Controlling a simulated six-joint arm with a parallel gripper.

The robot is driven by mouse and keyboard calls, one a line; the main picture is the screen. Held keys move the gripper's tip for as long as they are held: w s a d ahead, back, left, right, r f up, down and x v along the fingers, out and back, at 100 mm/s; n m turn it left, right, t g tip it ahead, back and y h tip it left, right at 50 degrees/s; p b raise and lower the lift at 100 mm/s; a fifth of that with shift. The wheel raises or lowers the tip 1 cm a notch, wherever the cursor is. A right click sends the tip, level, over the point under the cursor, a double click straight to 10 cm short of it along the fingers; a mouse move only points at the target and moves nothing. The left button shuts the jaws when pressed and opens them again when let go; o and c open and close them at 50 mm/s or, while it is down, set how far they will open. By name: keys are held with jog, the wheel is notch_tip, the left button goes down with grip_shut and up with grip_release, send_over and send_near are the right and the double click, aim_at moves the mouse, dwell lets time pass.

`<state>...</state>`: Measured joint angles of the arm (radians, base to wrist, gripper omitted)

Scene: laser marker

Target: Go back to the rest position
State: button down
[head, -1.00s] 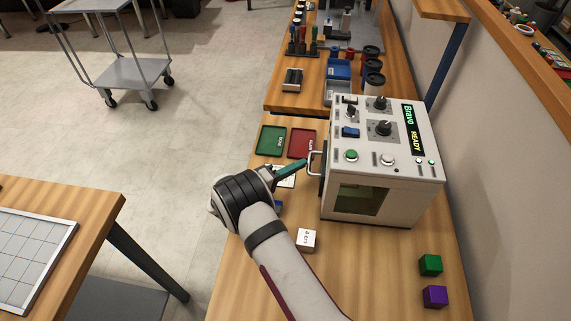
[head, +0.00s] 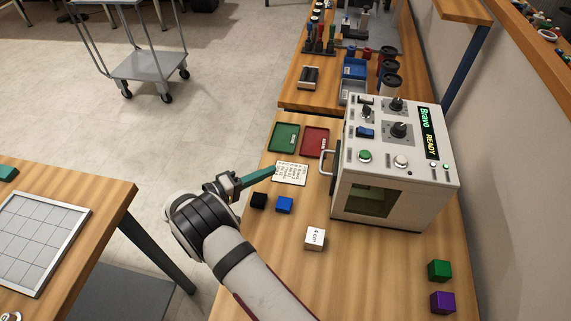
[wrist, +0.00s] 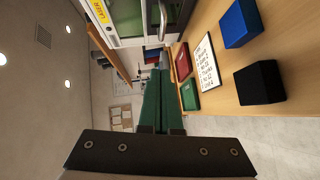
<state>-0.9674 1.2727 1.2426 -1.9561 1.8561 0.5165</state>
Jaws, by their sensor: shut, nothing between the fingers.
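My gripper (head: 272,170) is in the middle of the head view, with its long green fingers pointing right toward the laser marker (head: 395,165). The fingers are shut with nothing between them; they also show shut in the wrist view (wrist: 160,75). In the head view the fingertips appear near the printed card (head: 291,173), apart from the marker's door handle (head: 326,163). The marker is a white box with a dark window, knobs and a display reading "Bravo READY". Its door is shut.
A black cube (head: 259,200), a blue cube (head: 284,205) and a white "4 cm" cube (head: 315,238) sit on the bench. Green (head: 284,137) and red (head: 315,141) trays lie behind the card. Green (head: 439,270) and purple (head: 442,302) cubes are at right.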

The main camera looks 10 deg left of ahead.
jog(key=shift+s+a+r, duration=0.1)
jog(key=shift+s+a, duration=0.05)
jog(key=shift+s, duration=0.1)
jog(key=s+d+r+m+g+y, duration=0.1)
jog(key=s+d+r+m+g, duration=0.1)
jog(key=s+d+r+g, duration=0.3)
jog(key=s+d+r+m+g, duration=0.2)
jog(key=d+g, duration=0.1)
jog(key=d, duration=0.5)
jog(key=s+d+r+m+g+y, duration=0.1)
jog(key=s+d+r+m+g, duration=0.1)
jog(key=s+d+r+g, duration=0.3)
jog(key=s+d+r+m+y, duration=0.1)
jog(key=s+m+y, duration=0.2)
jog(key=s, duration=0.6)
jog(key=s+d+r+m+t+y, duration=0.1)
jog(key=s+d+m+y, duration=0.1)
jog(key=s+m+y, duration=0.2)
jog(key=s+y, duration=0.3)
jog(key=s, duration=0.2)
jog(key=shift+s+d+y, duration=0.25)
jog(key=shift+d+y, duration=0.05)
jog(key=shift+y, duration=0.1)
